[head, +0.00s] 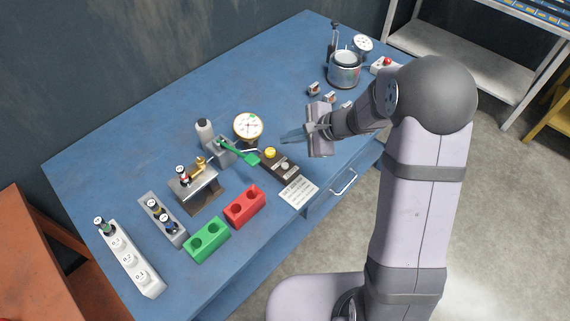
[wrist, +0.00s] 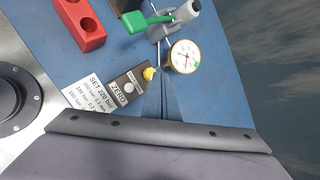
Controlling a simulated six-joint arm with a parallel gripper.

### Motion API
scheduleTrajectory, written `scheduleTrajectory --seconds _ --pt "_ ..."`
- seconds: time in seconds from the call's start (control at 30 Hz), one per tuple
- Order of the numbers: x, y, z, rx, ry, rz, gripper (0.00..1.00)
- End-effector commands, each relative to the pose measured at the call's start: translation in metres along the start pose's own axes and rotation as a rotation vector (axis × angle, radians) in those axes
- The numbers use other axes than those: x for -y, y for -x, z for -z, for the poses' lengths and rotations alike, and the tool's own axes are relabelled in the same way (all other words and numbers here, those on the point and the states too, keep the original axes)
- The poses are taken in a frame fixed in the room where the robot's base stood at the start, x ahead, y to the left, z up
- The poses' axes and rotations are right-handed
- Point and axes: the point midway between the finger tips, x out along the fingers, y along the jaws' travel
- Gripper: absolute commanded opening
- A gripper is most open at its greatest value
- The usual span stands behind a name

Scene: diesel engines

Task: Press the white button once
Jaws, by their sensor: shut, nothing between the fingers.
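The white button (wrist: 129,88) sits on a dark box (wrist: 116,92) beside the word ZERO in the wrist view. In the head view the button (head: 284,167) looks pale and small on the dark box (head: 292,175). A yellow knob (wrist: 150,73) is at the box's far end; it also shows in the head view (head: 270,153). My gripper (head: 286,136) is shut and empty, above the table behind the box. In the wrist view its fingertips (wrist: 162,72) appear right of the yellow knob, apart from the white button. I cannot tell their exact height.
A gauge (head: 248,126) and a pump with a green handle (head: 238,152) stand close to the box. A printed card (head: 299,192) lies in front. Red (head: 244,206) and green (head: 207,240) holders are to the left. The blue table (head: 110,175) is clear at the back left.

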Motion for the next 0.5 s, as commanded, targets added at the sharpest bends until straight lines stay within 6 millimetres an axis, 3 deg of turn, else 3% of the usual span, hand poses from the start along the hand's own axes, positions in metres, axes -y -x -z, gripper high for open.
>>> scheduleTrajectory --seconds 0.5 --pt "-0.018 -0.024 0.017 0.0 -0.001 -0.002 0.0"
